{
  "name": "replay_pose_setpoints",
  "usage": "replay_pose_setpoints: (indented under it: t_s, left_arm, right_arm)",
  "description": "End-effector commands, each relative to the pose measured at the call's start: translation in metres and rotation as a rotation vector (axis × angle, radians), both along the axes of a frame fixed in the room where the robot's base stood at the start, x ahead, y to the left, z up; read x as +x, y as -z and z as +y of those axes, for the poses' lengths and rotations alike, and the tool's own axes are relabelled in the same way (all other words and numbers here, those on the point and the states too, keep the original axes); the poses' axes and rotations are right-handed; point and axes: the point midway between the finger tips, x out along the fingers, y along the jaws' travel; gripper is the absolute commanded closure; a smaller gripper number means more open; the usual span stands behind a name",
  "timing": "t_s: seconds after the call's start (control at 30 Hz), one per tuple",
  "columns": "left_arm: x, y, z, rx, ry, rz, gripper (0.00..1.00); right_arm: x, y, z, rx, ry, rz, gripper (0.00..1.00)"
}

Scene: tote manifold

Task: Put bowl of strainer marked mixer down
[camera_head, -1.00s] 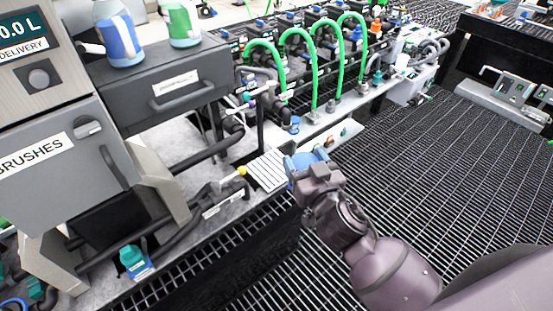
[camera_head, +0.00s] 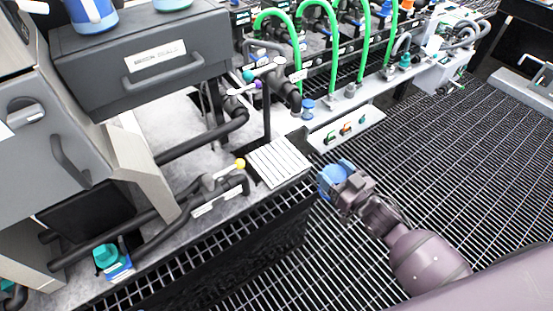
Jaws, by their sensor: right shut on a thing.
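My right gripper (camera_head: 345,184) is shut on a blue bowl (camera_head: 329,176), which I take to be the strainer bowl. It holds the bowl over the dark floor grating, just right of a white ribbed tray (camera_head: 278,161) at the bench edge. The bowl looks apart from the tray, but I cannot tell its height. The gripper hides part of the bowl. A marking naming the mixer cannot be read. My left gripper is not in view.
A pipe with a yellow-knobbed valve (camera_head: 239,164) lies left of the tray. A grey drawer box (camera_head: 150,55) stands behind it. Green hoses (camera_head: 333,45) arch along the back. A teal-capped item (camera_head: 106,257) sits at the front left. The floor grating at right is open.

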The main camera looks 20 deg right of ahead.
Motion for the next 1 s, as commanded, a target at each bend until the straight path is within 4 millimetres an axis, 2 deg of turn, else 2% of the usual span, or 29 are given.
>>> replay_pose_setpoints:
  t_s: [0.03,0.17,0.8,1.0]
  left_arm:
    - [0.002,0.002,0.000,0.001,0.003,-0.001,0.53]
    - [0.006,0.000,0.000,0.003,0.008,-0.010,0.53]
    - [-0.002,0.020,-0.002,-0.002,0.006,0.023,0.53]
    - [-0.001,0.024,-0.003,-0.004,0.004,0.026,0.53]
  right_arm:
    - [0.001,0.006,-0.003,0.001,-0.005,0.001,0.61]
    - [0.013,0.008,-0.002,0.002,-0.009,-0.006,0.61]
    - [0.138,0.009,0.044,0.002,-0.009,-0.002,0.61]
    - [0.164,0.009,0.054,0.001,-0.009,-0.002,0.61]
